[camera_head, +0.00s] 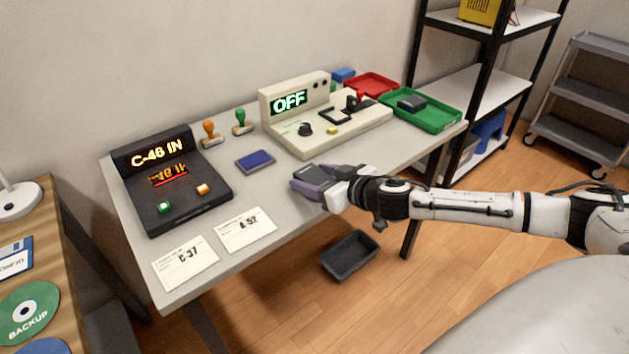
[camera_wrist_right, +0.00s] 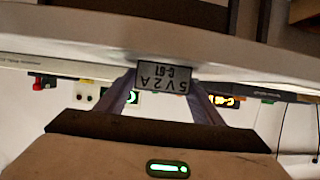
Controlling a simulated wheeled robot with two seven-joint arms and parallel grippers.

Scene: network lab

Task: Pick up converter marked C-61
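My right gripper (camera_head: 313,183) is over the front edge of the grey table, with its purple fingers around a dark block. In the right wrist view, a plate reading "5V2A C-61" shows upside down on the converter (camera_wrist_right: 164,77) between the fingertips (camera_wrist_right: 162,90). The fingers meet its two sides, so the gripper looks shut on it. The converter's body is largely hidden by the fingers in the head view. My left gripper is not in view.
A black console (camera_head: 190,215) reading "C-46 IN" stands left on the table (camera_head: 235,190). Cards C-37 (camera_head: 184,262) and A-52 (camera_head: 245,230) lie in front. A beige device (camera_head: 340,135) reading "OFF", a red tray (camera_head: 370,80) and a green tray (camera_head: 428,121) stand behind. A black bin (camera_head: 350,262) is on the floor.

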